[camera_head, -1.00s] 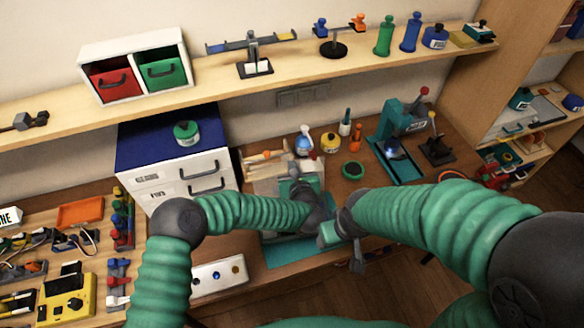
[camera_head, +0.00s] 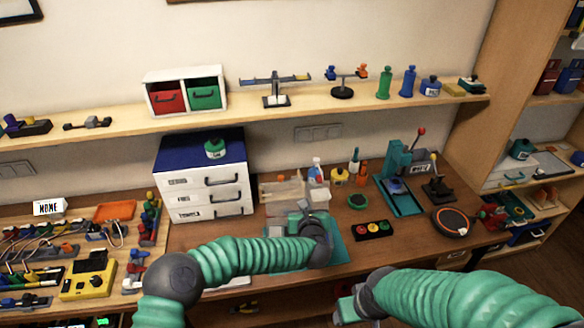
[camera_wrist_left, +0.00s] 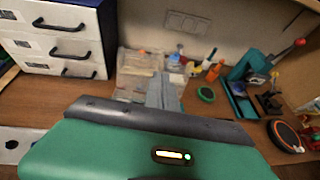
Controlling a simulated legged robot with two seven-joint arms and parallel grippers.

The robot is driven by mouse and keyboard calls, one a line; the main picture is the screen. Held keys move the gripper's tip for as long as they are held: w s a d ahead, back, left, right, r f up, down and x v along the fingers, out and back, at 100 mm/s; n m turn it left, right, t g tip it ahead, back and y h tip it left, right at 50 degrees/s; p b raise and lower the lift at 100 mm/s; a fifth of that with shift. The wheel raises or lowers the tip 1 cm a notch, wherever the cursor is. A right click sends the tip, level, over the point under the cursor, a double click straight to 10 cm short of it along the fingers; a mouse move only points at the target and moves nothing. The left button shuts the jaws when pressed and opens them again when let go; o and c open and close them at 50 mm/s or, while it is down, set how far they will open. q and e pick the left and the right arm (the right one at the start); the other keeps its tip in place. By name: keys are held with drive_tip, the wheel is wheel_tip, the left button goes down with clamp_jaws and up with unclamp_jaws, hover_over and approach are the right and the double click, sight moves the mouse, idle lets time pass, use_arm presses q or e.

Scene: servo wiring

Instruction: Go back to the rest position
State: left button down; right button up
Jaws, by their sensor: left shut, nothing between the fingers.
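My left gripper (camera_head: 304,215) reaches over the middle of the workbench (camera_head: 205,236), above a teal mat (camera_head: 337,252). In the left wrist view its grey fingers (camera_wrist_left: 165,90) are together with nothing between them. My right gripper (camera_head: 346,306) is low at the front of the head view, near the bench's front edge and apart from the left one. Its fingers are not clear there, so its opening cannot be read.
A white drawer unit (camera_head: 205,197) with a blue top stands left of the left gripper. A button box (camera_head: 372,230), a round black-orange device (camera_head: 451,222) and a teal press (camera_head: 398,185) are to the right. A yellow meter (camera_head: 88,279) lies at left.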

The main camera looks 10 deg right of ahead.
use_arm(q)
drive_tip(key=s+a+f+m+g+b, duration=0.2)
drive_tip(key=s+a+f+m+g, duration=0.1)
drive_tip(key=s+a+m, duration=0.8)
drive_tip(key=s+a+f+m+g+y+b, duration=0.1)
drive_tip(key=s+a+f+m+g+b, duration=0.2)
drive_tip(key=s+a+m, duration=0.8)
drive_tip(key=s+a+f+m+g+b, duration=0.3)
drive_tip(key=s+a+f+m+g, duration=0.1)
drive_tip(key=s+a+m, duration=0.7)
drive_tip(key=shift+s+a+m+g, duration=0.2)
drive_tip(key=shift+a+m+g, duration=0.3)
drive_tip(key=shift+a+m, duration=0.5)
use_arm(e)
drive_tip(key=s+x, duration=0.1)
drive_tip(key=x, duration=0.7)
drive_tip(key=shift+a+f, duration=0.15)
drive_tip(key=shift+a, duration=0.15)
